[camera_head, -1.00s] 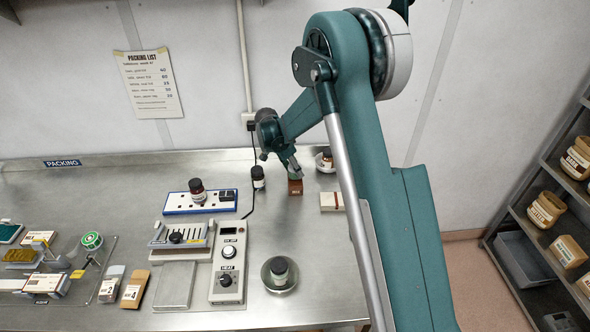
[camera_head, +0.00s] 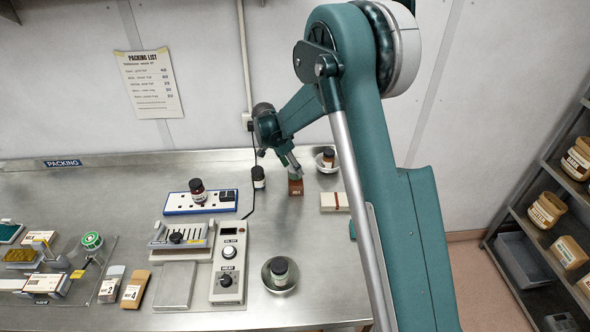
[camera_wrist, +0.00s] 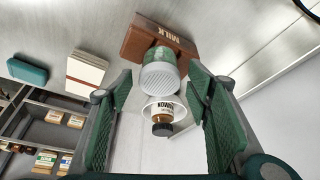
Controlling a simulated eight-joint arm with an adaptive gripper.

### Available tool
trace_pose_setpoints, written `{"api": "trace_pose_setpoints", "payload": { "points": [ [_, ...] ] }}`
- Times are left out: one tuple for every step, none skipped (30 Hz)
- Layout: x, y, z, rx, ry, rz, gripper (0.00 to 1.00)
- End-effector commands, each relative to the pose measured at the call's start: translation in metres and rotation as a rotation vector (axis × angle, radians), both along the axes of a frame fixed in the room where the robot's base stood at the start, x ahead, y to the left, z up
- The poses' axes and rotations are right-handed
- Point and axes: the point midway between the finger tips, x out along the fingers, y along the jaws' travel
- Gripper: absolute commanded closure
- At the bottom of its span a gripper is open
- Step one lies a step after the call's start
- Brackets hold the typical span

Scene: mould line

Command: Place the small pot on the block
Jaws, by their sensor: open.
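The small pot (camera_wrist: 160,76) has a grey ribbed lid and a green body. In the wrist view it is against the brown block (camera_wrist: 136,46), which is lettered MILK. In the head view the pot (camera_head: 294,174) appears to stand upright on top of the block (camera_head: 296,188), partly hidden by my gripper (camera_head: 292,164). In the wrist view my gripper (camera_wrist: 160,82) is open, its green pads on either side of the pot with visible gaps.
A bowl (camera_head: 320,167) holding a dark-capped bottle (camera_head: 328,157) stands close behind right of the block. Another dark bottle (camera_head: 258,177) stands to its left. A flat cream box (camera_head: 330,202) lies at right. Bare steel bench lies in front of the block.

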Motion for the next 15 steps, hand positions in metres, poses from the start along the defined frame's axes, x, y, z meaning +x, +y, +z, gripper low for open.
{"api": "trace_pose_setpoints", "payload": {
  "points": [
    [-0.001,0.003,0.007,0.000,0.000,0.001,0.51],
    [-0.002,0.004,0.011,0.000,0.000,0.000,0.51],
    [-0.003,0.006,0.016,0.000,0.000,0.000,0.51],
    [-0.004,0.008,0.021,0.000,0.000,0.000,0.51],
    [-0.005,0.009,0.025,0.000,0.000,0.000,0.51],
    [-0.006,0.011,0.031,0.000,0.000,0.000,0.51],
    [-0.007,0.013,0.036,0.000,0.000,0.000,0.51],
    [-0.008,0.015,0.040,0.000,0.000,0.000,0.51],
    [-0.009,0.017,0.047,0.000,0.000,0.000,0.51],
    [-0.010,0.019,0.051,0.000,0.000,0.001,0.51],
    [-0.011,0.021,0.055,0.000,0.000,0.001,0.51],
    [-0.012,0.023,0.060,0.000,0.000,0.001,0.51],
    [-0.012,0.024,0.064,0.000,0.000,0.001,0.51],
    [-0.013,0.025,0.068,0.000,0.000,0.001,0.51],
    [-0.014,0.027,0.072,0.000,0.000,0.001,0.51]
  ]
}}
